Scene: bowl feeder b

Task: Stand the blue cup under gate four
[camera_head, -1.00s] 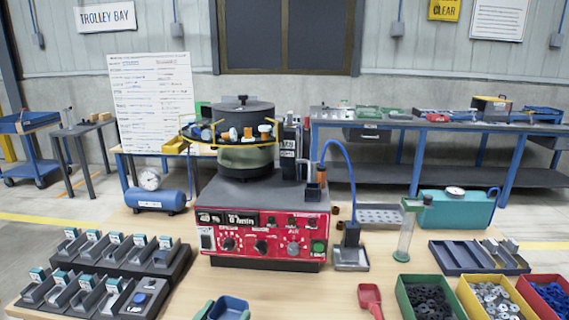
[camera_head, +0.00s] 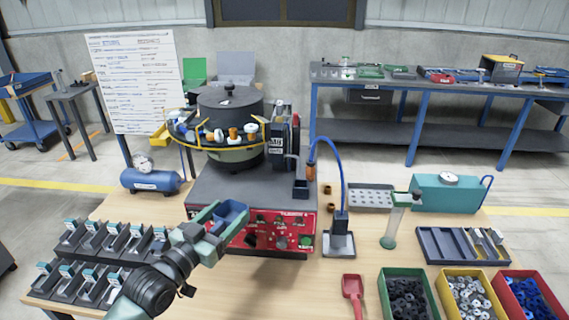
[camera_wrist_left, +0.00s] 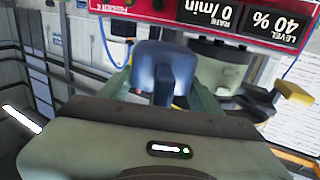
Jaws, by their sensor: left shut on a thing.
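My left gripper (camera_head: 218,226) is shut on the blue cup (camera_head: 234,212). It holds the cup up in front of the feeder's red control panel (camera_head: 285,232), hiding the panel's left part and its displays. In the left wrist view the blue cup (camera_wrist_left: 165,68) sits between my green fingers, with the panel (camera_wrist_left: 215,12) upside down beyond it. The bowl feeder (camera_head: 230,125) stands on the machine, with a yellow ring bearing white, orange and blue parts. I cannot tell which place is gate four. My right gripper is not in view.
Racks of small dark bins (camera_head: 105,262) stand at the left. A blue tube (camera_head: 328,150) curves down right of the machine. A red scoop (camera_head: 352,292), a glass cylinder (camera_head: 394,220) and green (camera_head: 383,303), yellow and red part bins stand at the right.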

